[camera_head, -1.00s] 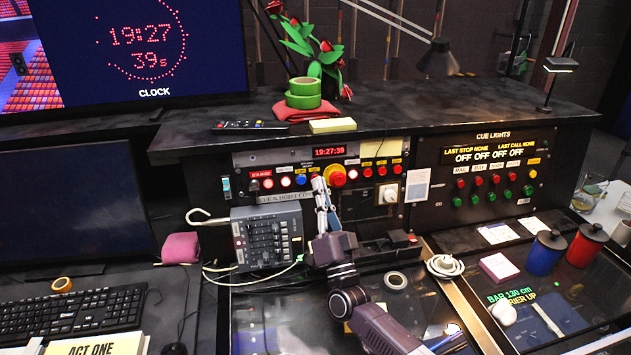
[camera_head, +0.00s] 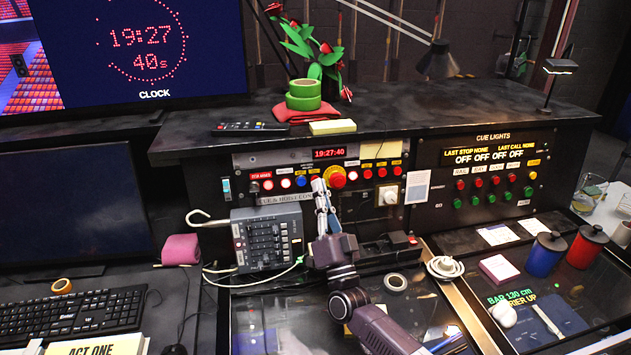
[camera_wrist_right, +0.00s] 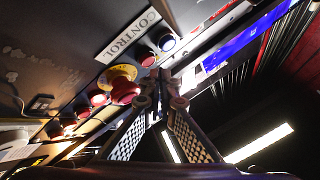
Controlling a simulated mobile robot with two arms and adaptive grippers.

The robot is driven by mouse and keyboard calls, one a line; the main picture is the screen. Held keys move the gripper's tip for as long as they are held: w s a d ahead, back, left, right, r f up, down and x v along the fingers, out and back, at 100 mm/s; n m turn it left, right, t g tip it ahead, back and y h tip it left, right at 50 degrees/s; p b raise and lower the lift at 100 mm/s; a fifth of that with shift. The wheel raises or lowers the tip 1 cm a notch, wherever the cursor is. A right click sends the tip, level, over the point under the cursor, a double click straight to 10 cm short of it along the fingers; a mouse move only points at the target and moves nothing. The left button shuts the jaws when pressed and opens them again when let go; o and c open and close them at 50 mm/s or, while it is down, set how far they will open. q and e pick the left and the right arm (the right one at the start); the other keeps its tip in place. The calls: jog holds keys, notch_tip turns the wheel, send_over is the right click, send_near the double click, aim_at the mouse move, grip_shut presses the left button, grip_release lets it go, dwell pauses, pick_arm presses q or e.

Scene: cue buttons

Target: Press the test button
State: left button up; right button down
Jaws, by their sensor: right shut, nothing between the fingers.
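A row of round buttons runs along the dark control panel (camera_head: 270,200) in the head view. It has lit pale buttons (camera_head: 285,183), a blue button (camera_head: 300,181), a large red mushroom button (camera_head: 336,178) on a yellow base, and several red buttons to its right. The labels are too small to tell which is the test button. My right gripper (camera_head: 318,185) is shut and empty, its tips at the row between the blue and mushroom buttons. In the wrist view its tips (camera_wrist_right: 160,82) are close to a dark red button (camera_wrist_right: 146,57); contact cannot be told.
A grey fader box (camera_head: 267,238) with cables stands below the panel at left. A white knob (camera_head: 387,195) and a hanging paper card (camera_head: 417,187) are at right. The cue lights panel (camera_head: 495,175) is further right. The mushroom button (camera_wrist_right: 123,88) is close beside the fingers.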

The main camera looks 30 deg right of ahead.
jog(key=shift+w+d+b, duration=0.1)
jog(key=shift+w+b, duration=0.3)
jog(key=shift+w, duration=0.05)
jog(key=shift+w+d+f+b, duration=0.1)
jog(key=shift+w+b, duration=0.25)
jog(key=shift+b, duration=0.05)
dwell(0.6)
jog(key=shift+s, duration=0.1)
dwell(0.4)
jog(key=shift+s+a+p, duration=0.25)
jog(key=shift+s+p, duration=0.4)
jog(key=shift+s, duration=0.05)
